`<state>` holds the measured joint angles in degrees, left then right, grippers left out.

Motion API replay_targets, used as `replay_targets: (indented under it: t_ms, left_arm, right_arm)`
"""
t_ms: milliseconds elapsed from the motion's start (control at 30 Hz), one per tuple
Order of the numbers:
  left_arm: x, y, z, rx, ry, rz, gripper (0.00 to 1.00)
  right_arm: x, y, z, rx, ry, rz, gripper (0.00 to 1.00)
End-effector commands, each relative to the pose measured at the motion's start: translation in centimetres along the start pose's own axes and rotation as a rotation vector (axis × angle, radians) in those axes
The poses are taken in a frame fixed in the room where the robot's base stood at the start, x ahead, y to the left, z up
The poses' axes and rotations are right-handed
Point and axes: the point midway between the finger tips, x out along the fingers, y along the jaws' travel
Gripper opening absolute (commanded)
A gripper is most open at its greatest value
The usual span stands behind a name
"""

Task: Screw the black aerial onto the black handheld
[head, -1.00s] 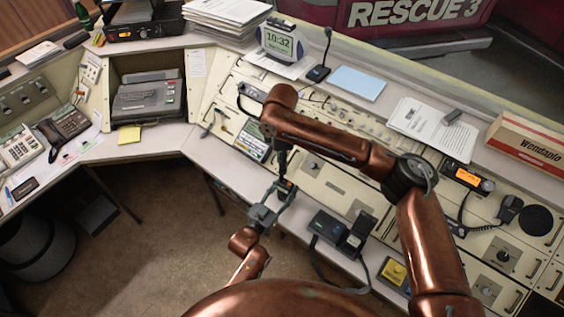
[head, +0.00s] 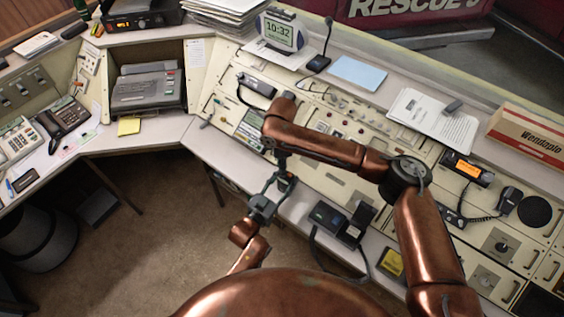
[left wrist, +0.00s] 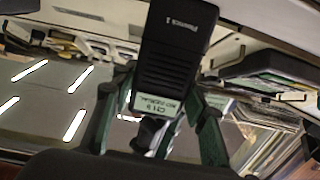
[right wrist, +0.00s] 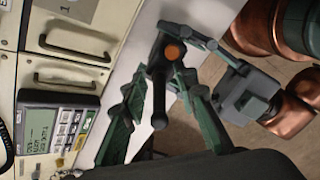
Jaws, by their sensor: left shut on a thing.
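The black handheld (left wrist: 178,45) is held in my left gripper (head: 270,197). Its body and a pale label reading "NO AERIAL" show in the left wrist view. In the right wrist view its top (right wrist: 164,58) has an orange knob. The black aerial (right wrist: 159,105) is a short rod that rises from the handheld's top towards that camera. Whether its thread is fully seated cannot be seen. My right gripper (right wrist: 160,92) is over the handheld, with its fingers apart on either side of the aerial and gaps showing.
A black dock (head: 328,216) and an upright dark unit (head: 357,224) stand right of the grippers, with a yellow item (head: 391,263) beyond. The sloping console has a corded radio (head: 466,168). The desk's front edge runs just below the grippers; open floor lies left.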

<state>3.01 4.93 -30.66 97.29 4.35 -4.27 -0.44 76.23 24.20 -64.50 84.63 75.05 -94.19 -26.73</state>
Motion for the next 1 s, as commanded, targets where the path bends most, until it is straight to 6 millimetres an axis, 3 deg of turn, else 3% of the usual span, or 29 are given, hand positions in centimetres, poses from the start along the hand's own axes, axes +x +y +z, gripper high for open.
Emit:
replay_targets:
  t_ms: [267, 700, 1000]
  left_arm:
    - [0.00, -0.01, 0.03, 0.000, -0.001, 0.000, 0.00]
    - [-0.01, -0.02, 0.03, 0.000, -0.001, 0.000, 0.00]
    - [-0.01, -0.03, 0.03, 0.000, -0.001, 0.000, 0.00]
  right_arm:
    - [0.13, 0.00, 0.00, 0.000, 0.000, 0.000, 0.27]
    - [0.11, 0.00, 0.00, 0.000, 0.000, 0.000, 0.00]
    - [0.13, -0.01, 0.00, 0.013, 0.000, 0.000, 0.00]
